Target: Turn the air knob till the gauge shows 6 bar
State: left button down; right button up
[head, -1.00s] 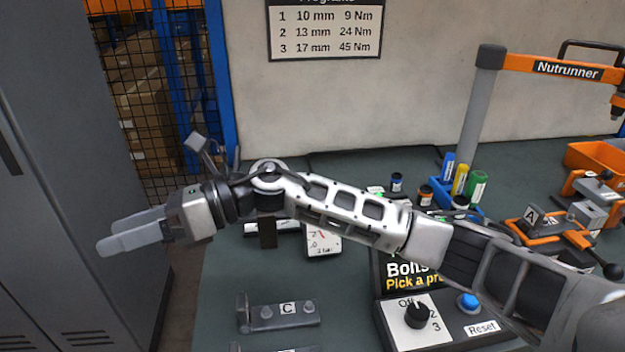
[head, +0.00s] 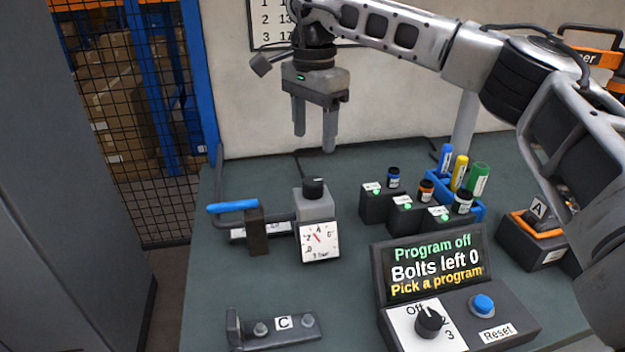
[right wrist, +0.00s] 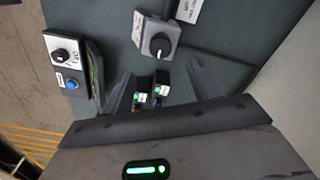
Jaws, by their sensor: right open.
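The air knob (head: 314,188) is black and sits on top of a grey block (head: 314,208) on the bench. In the right wrist view the knob (right wrist: 160,45) shows a pale pointer mark. The white gauge (head: 319,242) is on the block's near side, with a red needle slanting up-left; its exact reading is too small to tell. My right gripper (head: 314,141) points down, open and empty, above the knob and apart from it. Its fingers (right wrist: 158,87) also show in the right wrist view. My left gripper is not in view.
A blue-handled lever (head: 232,207) stands close left of the block. Dark blocks with small jars (head: 377,205) stand to its right.

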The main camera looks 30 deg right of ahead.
aim_at(313, 180)
notch_tip(313, 180, down, 10)
jog(key=shift+f, duration=0.25)
jog(key=c, duration=1)
